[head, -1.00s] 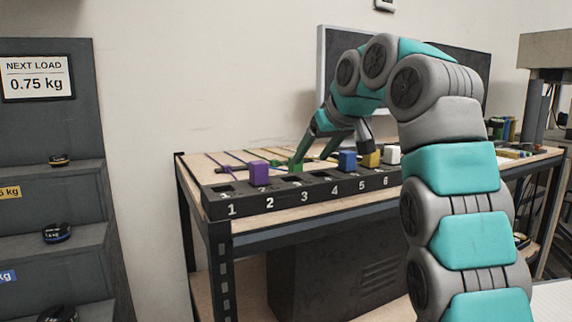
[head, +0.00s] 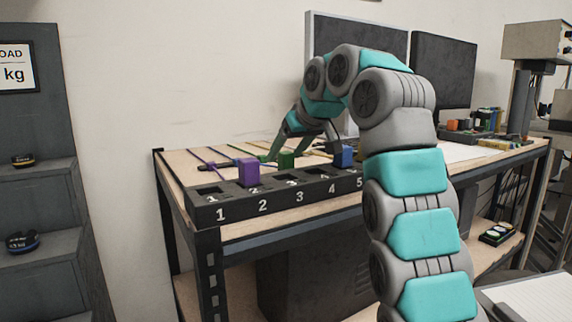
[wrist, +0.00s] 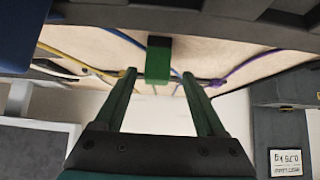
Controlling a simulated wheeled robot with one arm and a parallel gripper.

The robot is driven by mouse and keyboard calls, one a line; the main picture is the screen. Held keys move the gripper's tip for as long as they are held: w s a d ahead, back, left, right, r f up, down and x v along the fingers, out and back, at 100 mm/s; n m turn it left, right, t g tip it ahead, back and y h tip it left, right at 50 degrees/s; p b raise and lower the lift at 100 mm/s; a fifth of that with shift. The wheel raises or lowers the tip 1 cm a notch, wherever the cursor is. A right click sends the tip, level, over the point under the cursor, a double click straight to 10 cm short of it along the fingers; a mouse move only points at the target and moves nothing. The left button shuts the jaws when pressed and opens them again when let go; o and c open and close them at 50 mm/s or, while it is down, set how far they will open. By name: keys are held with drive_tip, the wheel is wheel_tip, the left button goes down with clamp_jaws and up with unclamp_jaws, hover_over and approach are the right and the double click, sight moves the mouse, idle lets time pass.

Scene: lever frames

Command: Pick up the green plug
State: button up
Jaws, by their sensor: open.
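The green plug (head: 286,160) stands at the socket strip (head: 290,198), near the number 3, between the purple plug (head: 248,172) and the blue plug (head: 343,157). In the wrist view the green plug (wrist: 158,60) shows at the upper middle, lined up between my fingertips. My gripper (wrist: 160,75) is open, with a visible gap on each side of the plug. I cannot tell how far its fingertips reach along the plug. In the head view a green finger of my gripper shows just left of and behind the plug.
Thin coloured cables cross the wooden bench top (head: 210,158) behind the strip. In the wrist view the blue plug (wrist: 20,35) is close at the upper left. Dark monitors (head: 443,70) stand behind my arm. A grey stepped rack (head: 40,130) is at the left.

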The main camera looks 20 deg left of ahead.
sight(282, 161)
drive_tip(key=shift+x, duration=2.2)
drive_tip(key=shift+w+d, duration=0.1)
drive_tip(key=shift+c, duration=0.2)
clamp_jaws()
